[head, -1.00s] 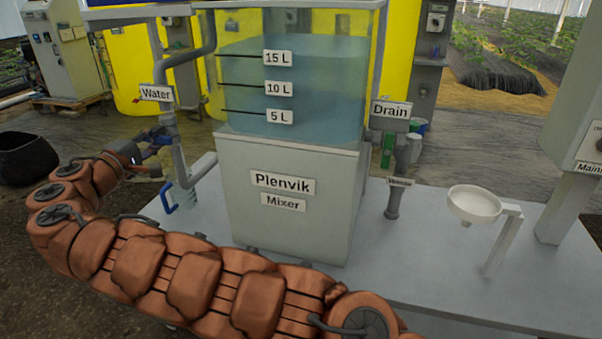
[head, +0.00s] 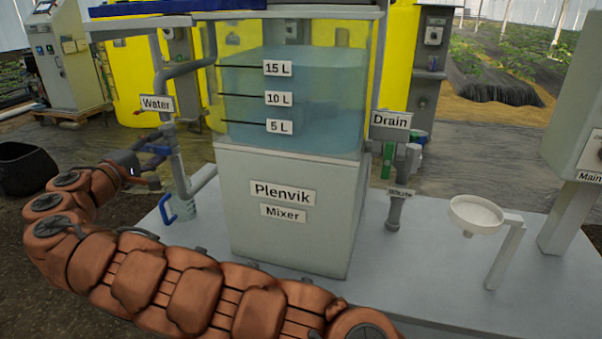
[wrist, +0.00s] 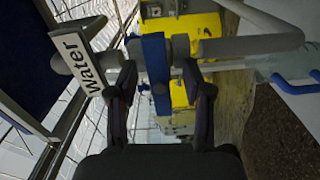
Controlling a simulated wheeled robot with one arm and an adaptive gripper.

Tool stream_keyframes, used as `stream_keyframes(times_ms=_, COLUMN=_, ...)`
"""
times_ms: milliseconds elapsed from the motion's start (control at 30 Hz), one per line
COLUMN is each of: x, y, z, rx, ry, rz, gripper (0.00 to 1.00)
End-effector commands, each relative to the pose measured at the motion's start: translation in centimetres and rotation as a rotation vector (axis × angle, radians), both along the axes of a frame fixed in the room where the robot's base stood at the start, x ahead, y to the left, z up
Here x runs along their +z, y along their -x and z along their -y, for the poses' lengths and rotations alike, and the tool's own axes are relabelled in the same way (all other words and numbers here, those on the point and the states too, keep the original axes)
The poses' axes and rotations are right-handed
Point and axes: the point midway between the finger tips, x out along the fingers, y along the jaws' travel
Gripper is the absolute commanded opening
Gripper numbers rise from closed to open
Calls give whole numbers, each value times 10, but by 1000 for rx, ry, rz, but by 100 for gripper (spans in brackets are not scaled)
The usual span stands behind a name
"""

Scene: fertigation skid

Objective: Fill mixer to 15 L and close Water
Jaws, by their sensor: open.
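The Plenvik mixer (head: 283,215) has a clear tank of bluish water (head: 310,100). The water's front edge sits at about the 15 L mark (head: 278,68). The Water label (head: 157,104) is on the pipe left of the tank. Below it is the blue valve handle (head: 157,150), which also shows in the wrist view (wrist: 156,75). My gripper (head: 154,166) is at this handle. In the wrist view my gripper (wrist: 160,88) is open, with the blue handle between its spread fingers. Whether a finger touches it I cannot tell.
A clear jug with a blue handle (head: 168,209) stands below the Water pipe. The Drain label (head: 391,120) and its pipe are right of the tank. A white funnel (head: 476,214) on a stand is further right. The front right of the bench is clear.

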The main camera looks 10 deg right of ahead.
Motion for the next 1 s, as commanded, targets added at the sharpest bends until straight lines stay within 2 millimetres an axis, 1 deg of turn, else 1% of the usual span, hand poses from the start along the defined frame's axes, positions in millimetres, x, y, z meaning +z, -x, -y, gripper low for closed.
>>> stream_keyframes(times_ms=800, x=1, y=54, z=-32, rx=3, ry=1, rz=1, gripper=50)
stream_keyframes(times_ms=1000, x=0, y=60, z=-35, rx=2, ry=1, rz=1, gripper=50)
